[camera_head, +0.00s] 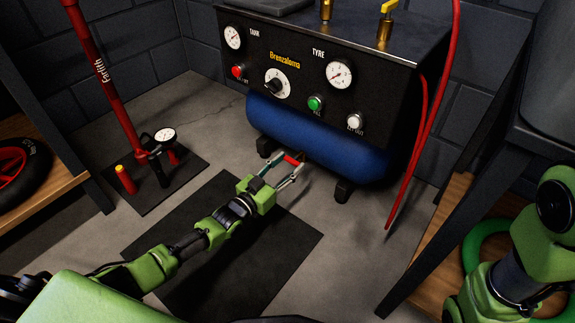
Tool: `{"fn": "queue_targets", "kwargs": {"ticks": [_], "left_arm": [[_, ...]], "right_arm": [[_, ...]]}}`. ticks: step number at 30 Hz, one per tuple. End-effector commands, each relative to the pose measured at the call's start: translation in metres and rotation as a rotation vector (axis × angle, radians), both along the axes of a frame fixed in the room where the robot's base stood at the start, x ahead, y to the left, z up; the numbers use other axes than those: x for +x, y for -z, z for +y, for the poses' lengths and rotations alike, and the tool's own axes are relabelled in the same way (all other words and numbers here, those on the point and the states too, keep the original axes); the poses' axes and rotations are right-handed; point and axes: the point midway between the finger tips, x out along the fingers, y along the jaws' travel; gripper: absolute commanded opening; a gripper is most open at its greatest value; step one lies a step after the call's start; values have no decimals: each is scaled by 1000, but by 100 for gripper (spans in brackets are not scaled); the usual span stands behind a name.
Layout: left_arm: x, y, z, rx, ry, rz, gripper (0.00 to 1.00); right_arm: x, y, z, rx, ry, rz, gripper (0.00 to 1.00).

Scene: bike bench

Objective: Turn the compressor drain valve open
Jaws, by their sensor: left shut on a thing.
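The compressor's blue tank (315,140) sits low under a black panel with gauges and buttons. A small red drain valve handle (292,160) shows at the lower front of the tank. My left gripper (291,169) reaches in from the left, with its fingers on either side of the red handle and shut on it. The valve body behind the handle is mostly hidden. My right arm (545,235) shows at the right edge; its gripper is out of view.
A red floor pump (112,85) with a gauge stands on a dark mat at the left. A red hose (408,165) hangs at the compressor's right side. Benches stand at both edges. A dark floor mat (265,245) lies below my left arm.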

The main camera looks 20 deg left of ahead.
Motion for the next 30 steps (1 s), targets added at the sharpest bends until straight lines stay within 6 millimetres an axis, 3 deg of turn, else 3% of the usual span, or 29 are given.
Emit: {"fn": "queue_targets", "kwargs": {"ticks": [11, 30], "left_arm": [[1, -1, 1, -128, 0, 46, 21], [2, 1, 3, -681, 0, 247, 21]], "right_arm": [[0, -3, 0, 2, -2, 0, 40], [0, -4, 0, 2, -1, 1, 40]]}}
